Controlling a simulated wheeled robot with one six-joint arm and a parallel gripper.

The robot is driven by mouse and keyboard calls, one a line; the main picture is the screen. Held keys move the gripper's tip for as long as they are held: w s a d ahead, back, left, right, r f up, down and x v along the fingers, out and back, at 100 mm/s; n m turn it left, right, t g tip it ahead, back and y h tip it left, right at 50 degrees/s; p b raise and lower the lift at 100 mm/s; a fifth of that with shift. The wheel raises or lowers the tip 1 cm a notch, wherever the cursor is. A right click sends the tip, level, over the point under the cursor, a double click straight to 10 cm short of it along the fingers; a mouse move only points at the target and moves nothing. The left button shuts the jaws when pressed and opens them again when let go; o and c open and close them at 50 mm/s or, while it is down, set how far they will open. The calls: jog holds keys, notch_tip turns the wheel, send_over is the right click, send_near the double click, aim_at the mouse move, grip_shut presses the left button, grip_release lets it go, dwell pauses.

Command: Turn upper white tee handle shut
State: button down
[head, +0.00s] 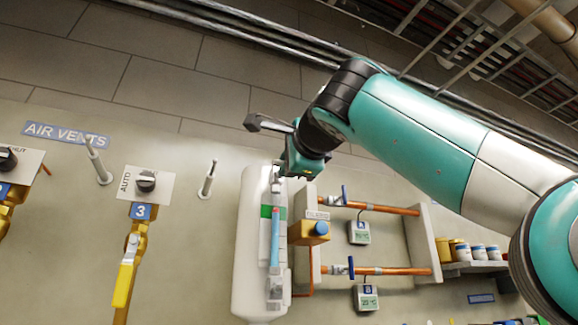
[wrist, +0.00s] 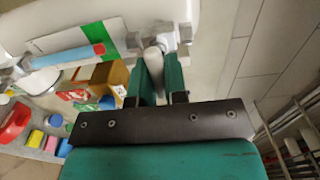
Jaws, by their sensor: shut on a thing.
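A white tank (head: 247,245) hangs on the wall with an upright sight glass (head: 275,235) that holds blue fluid. Its metal upper fitting (head: 278,180) is at the top of the glass. My gripper (head: 287,172) is at that fitting. In the wrist view my gripper (wrist: 160,80) is shut on the white tee handle (wrist: 152,57), with the teal fingers on both sides of it. The handle's far end meets the metal fitting (wrist: 184,35). In the head view my gripper hides the handle. The lower fitting (head: 274,288) is free below.
A shelf with jars (head: 472,254) is farther right. Rods, a switch (head: 146,182) and yellow valves are left.

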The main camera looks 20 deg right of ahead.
jog(key=shift+f, duration=0.1)
dwell(0.3)
jog(key=c, duration=1.1)
grip_release()
jog(key=shift+c, duration=0.2)
